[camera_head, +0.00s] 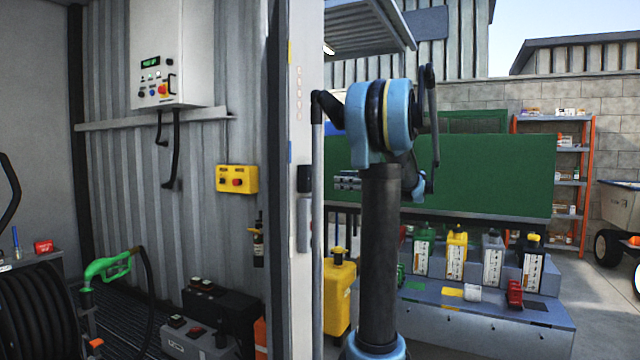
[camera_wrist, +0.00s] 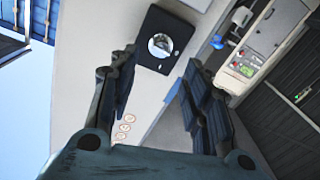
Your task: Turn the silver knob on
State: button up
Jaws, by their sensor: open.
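The silver knob (camera_wrist: 161,45) is a round shiny disc on a black rectangular plate (camera_wrist: 166,28), fixed to a pale panel in the wrist view. My gripper (camera_wrist: 160,65) is open and empty. Its two dark fingers point towards the plate, with the knob showing in the gap between them. The fingers look apart from the knob, but I cannot tell the exact distance. In the head view a dark fitting (camera_head: 304,178) sits on the pale container post; the knob's face cannot be made out there, and my gripper is not clearly visible.
A white control box (camera_head: 160,52) and a yellow button box (camera_head: 237,179) hang on the corrugated wall. A green fuel nozzle (camera_head: 108,268) and a hose reel (camera_head: 40,310) stand at lower left. Several jerrycans (camera_head: 456,250) stand on a grey stepped stand at right.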

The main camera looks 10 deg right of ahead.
aim_at(319, 179)
jog(key=x, duration=0.9)
jog(key=shift+w+a, duration=0.15)
jog(key=shift+a, duration=0.1)
